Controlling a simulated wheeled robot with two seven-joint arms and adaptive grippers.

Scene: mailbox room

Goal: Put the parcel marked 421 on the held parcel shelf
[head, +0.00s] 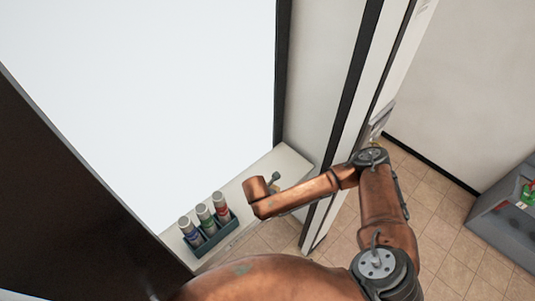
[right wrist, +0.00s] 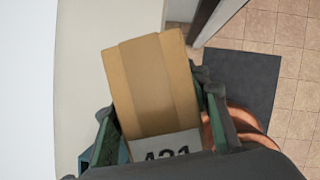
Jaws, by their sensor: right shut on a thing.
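The parcel cannot be made out clearly there. I cannot identify the held parcel shelf. My left gripper is out of view.
A dark rack (head: 209,238) with three capped bottles stands on the ledge. A large white panel (head: 160,90) lies behind it. A door frame (head: 345,120) stands close to my right arm. A grey unit (head: 492,212) stands at right; tiled floor (head: 440,215) is clear between.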

